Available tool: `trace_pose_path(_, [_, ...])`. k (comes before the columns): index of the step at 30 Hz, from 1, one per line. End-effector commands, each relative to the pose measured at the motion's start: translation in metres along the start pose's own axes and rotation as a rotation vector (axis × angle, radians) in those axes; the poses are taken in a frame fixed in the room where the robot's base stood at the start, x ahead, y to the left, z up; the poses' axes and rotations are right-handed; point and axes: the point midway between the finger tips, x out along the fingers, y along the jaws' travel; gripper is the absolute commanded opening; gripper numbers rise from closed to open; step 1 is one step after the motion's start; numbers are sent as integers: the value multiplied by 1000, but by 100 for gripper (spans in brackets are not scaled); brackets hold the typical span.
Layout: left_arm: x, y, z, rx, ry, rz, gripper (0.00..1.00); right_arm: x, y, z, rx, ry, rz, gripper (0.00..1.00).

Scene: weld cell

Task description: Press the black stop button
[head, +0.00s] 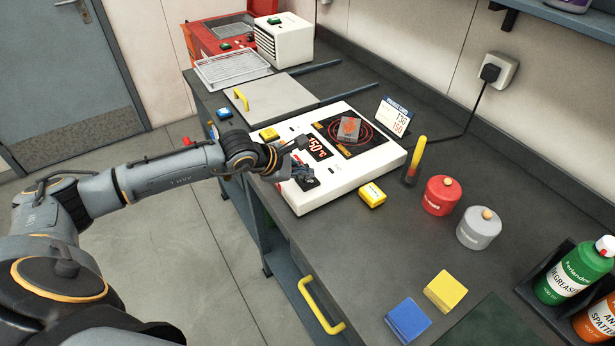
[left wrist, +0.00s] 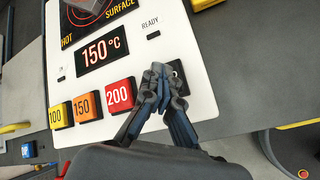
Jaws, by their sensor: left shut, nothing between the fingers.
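The white hotplate unit (head: 333,190) sits on the dark bench, with a red-ringed hot surface and a lit display. In the left wrist view its panel (left wrist: 185,35) shows a display (left wrist: 101,53) reading 150 °C. Below are yellow 100, orange 150 and red 200 (left wrist: 119,95) buttons. The black stop button (left wrist: 180,72) is right of these, mostly hidden behind my fingers. My left gripper (head: 304,174) is shut and empty over the panel's front right. In the left wrist view its fingertips (left wrist: 159,74) overlap the black button. I cannot tell whether they touch it.
A red pot (head: 441,195), a grey pot (head: 479,228) and an upright yellow-and-black handle (head: 415,162) stand farther right. A small sign (head: 394,117) stands behind. The bench front between blocks and unit is clear.

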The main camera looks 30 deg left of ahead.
Motion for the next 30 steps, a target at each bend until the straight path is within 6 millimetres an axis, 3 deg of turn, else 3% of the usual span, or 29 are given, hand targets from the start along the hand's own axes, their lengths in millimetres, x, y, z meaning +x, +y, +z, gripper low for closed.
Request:
trace_pose_path(20, [-13, 10, 9, 0, -1, 1, 0, -6, 1, 0, 0, 0, 1, 79])
trace_pose_path(30, [-35, 26, 25, 1, -1, 2, 0, -19, 1, -2, 0, 0, 1, 79])
